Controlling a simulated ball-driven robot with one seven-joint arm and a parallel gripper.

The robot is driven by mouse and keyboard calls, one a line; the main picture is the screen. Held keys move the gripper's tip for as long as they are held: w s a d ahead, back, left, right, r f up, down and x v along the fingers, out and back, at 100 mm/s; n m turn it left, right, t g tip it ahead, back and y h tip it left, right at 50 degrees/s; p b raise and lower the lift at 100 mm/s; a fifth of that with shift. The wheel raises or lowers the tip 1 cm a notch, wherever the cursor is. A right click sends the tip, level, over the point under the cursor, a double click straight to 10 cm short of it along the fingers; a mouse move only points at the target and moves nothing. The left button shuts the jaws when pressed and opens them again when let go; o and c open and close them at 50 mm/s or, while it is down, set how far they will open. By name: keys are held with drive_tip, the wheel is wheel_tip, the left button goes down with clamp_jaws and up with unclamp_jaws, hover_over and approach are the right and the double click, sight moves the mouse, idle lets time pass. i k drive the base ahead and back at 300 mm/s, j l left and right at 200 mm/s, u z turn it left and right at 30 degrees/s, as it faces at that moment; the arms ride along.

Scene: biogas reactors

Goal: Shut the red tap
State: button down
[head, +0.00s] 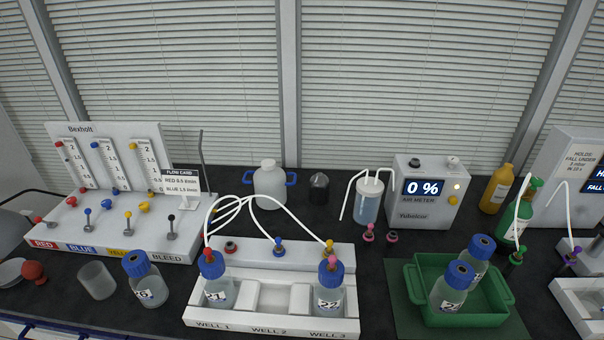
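The white Bexholt flow panel (110,133) stands at the left of the bench. Its front strip is labelled RED, BLUE, YELLOW and BLEED. Above the RED label is the red tap (38,220), a small lever with a red end. It looks tipped over to the left, low against the panel base. The blue lever (87,212), yellow lever (128,216) and black lever (171,220) stand roughly upright. A red knob (71,201) sits behind the red tap.
The white well block (270,322) with tubed bottles is mid-bench; a green tray (415,285) is right.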

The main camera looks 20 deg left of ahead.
sight(36, 219)
drive_tip(key=i+u, duration=0.2)
drive_tip(key=u, duration=0.2)
drive_tip(key=i+u, duration=0.2)
drive_tip(key=u, duration=0.2)
drive_tip(key=j, duration=0.1)
